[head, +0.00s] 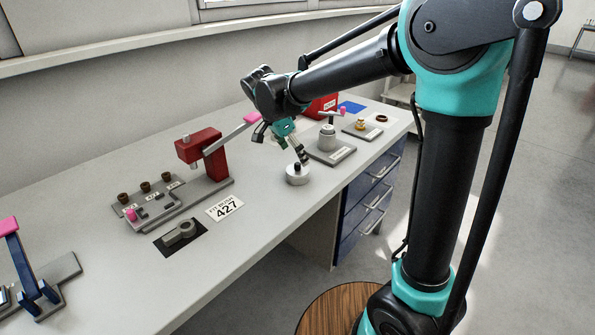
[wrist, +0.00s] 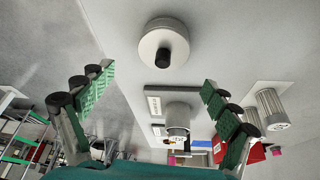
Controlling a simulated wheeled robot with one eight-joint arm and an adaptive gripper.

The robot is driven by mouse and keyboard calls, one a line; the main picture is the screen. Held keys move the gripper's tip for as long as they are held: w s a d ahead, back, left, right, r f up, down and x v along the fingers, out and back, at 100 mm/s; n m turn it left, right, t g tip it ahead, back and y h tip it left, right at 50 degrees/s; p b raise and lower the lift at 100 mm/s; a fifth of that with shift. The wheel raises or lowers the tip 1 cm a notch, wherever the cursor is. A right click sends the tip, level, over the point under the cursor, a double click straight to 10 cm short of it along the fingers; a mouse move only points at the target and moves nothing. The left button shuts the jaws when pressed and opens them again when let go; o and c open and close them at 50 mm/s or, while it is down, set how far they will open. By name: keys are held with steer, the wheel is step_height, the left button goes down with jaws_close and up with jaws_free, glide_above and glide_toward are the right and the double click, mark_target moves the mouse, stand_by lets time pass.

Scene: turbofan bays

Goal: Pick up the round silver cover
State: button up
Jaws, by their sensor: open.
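The round silver cover (head: 298,178) is a low disc with a black knob on top. It sits on the grey bench near its front edge in the head view. In the wrist view the cover (wrist: 150,47) is at the top middle, knob toward me, beyond the fingertips. My gripper (head: 282,146) is just above and behind the cover in the head view, apart from it. In the wrist view my gripper (wrist: 158,82) has its green-padded fingers spread wide with nothing between them.
Right of the cover stands a grey plate with a silver cylinder (head: 327,138). A red fixture (head: 205,150), a 427 label (head: 225,207) and a dark pad with a grey part (head: 180,233) are to the left. Bare bench (head: 262,207) lies left of the cover.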

mark_target(298, 163)
steer(key=shift+x, duration=2.75)
steer(key=shift+a, duration=0.2)
steer(key=c, duration=1.4)
